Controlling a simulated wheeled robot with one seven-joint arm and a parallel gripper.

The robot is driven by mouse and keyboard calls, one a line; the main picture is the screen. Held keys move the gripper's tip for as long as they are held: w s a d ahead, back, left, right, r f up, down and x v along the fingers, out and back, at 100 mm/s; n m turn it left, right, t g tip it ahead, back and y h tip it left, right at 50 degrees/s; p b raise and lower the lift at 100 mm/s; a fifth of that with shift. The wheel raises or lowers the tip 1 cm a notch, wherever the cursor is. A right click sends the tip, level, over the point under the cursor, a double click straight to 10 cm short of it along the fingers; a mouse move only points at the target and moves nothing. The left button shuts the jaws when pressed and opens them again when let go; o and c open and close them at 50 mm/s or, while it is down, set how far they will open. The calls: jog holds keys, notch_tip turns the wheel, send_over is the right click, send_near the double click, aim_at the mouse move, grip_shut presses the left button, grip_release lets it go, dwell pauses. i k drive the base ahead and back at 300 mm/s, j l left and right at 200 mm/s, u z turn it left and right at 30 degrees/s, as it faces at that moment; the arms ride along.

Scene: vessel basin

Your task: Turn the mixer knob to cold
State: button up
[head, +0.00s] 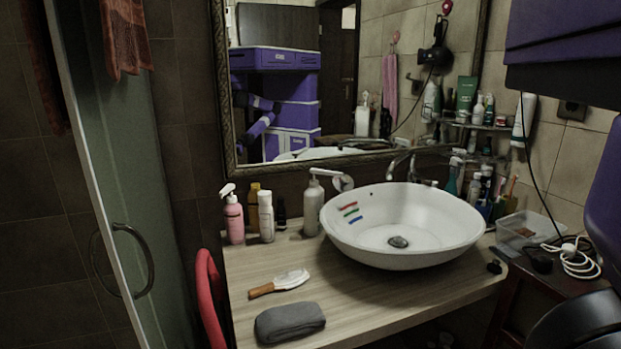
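The white vessel basin (455,235) stands on the wooden counter, with a dark drain (398,242) at its bottom. Red, green and blue stripes (350,212) mark its inner left wall. A dark metal faucet (403,162) rises behind the rim. A small pale round piece (343,182) shows behind the left rim, beside a pump bottle. I cannot tell whether this piece is the mixer knob, or which way the knob is set. My gripper is not in view; only purple and dark parts of my arm show at the right edge.
Bottles (265,215) stand left of the basin, close to the rim. A clear box (517,230) and a white cable (578,262) lie at right. A framed mirror (228,130) hangs behind.

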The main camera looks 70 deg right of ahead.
aim_at(347, 179)
jog(key=i+z, duration=0.4)
jog(key=z, duration=1.75)
